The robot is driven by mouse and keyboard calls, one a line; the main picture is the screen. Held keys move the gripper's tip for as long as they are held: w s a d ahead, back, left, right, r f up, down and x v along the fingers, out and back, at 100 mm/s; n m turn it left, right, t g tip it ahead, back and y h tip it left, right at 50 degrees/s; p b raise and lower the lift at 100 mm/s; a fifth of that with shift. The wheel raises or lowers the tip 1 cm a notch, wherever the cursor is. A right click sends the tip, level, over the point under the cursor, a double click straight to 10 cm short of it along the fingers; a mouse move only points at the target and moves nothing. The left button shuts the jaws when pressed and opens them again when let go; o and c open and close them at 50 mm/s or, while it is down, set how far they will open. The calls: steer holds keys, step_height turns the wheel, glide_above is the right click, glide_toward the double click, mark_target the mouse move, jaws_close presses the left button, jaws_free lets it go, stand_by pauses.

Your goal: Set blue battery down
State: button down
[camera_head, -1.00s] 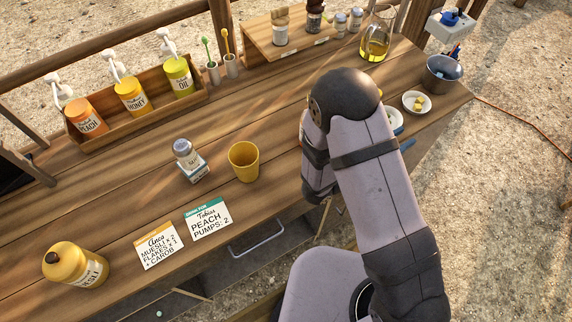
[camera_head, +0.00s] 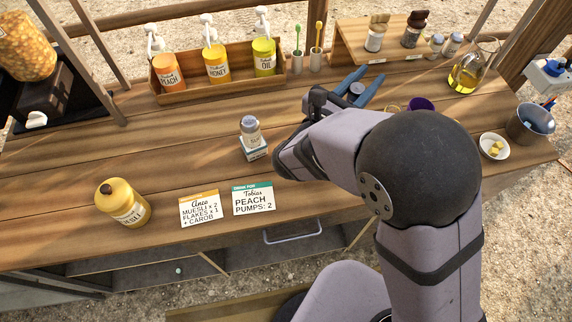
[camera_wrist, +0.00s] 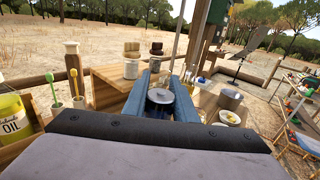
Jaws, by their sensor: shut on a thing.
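My gripper (camera_head: 357,88) has two long blue fingers, over the back middle of the table. A blue block (camera_head: 553,68) sits on a white box (camera_head: 543,80) at the far right, apart from my gripper.
A wooden rack (camera_head: 385,40) with jars stands behind my gripper. A glass flask (camera_head: 468,75), a white bowl (camera_head: 494,146) and a metal pot (camera_head: 530,126) stand to the right. A pump-bottle crate (camera_head: 222,85) and a shaker on a block (camera_head: 251,132) stand left. The front-left planks are partly clear.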

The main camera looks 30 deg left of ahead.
steer(key=s+a+f+n+g+y, duration=0.1)
steer(key=s+a+f+n+y, duration=0.3)
steer(key=s+a, duration=0.7)
steer(key=s+a+f+n+g+y+b, duration=0.1)
steer(key=s+a+f+n+y, duration=0.3)
steer(key=s+a+y, duration=0.4)
steer(key=s+a+f, duration=0.1)
steer(key=s+a, duration=0.3)
steer(key=a, duration=0.1)
steer(key=shift+a+f+g+b, duration=0.3)
steer(key=shift+a+g, duration=0.1)
steer(key=shift+f, duration=0.1)
steer(key=shift+f+p, duration=0.55)
steer(key=shift+f, duration=2.25)
steer(key=shift+f, duration=0.1)
steer(key=shift+f+p, duration=0.4)
steer(key=shift+f, duration=1.6)
steer(key=shift+f, duration=0.1)
